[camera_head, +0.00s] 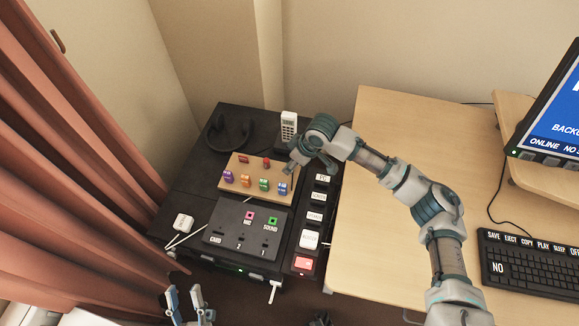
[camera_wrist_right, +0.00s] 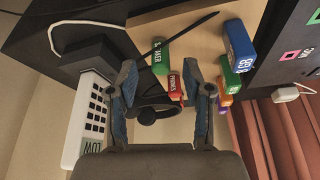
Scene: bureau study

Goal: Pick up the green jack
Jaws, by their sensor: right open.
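A green jack (camera_wrist_right: 160,57) with white lettering stands on the tan board in the right wrist view, beside a red jack (camera_wrist_right: 175,85). My right gripper (camera_wrist_right: 170,78) is open, with its fingertips apart around the space near these two jacks; contact cannot be told. In the head view my right gripper (camera_head: 289,168) is over the board's right edge and appears to hide that green jack. A second green jack (camera_head: 264,185) stands in the front row, between an orange jack (camera_head: 246,181) and a blue jack (camera_head: 282,188). My left gripper (camera_head: 186,303) is open and empty at the bottom.
The tan board (camera_head: 262,174) also holds a purple jack (camera_head: 228,177). A cordless phone (camera_head: 289,127) and dark headphones (camera_head: 229,133) stand behind it. A dark socket panel (camera_head: 245,230) lies in front.

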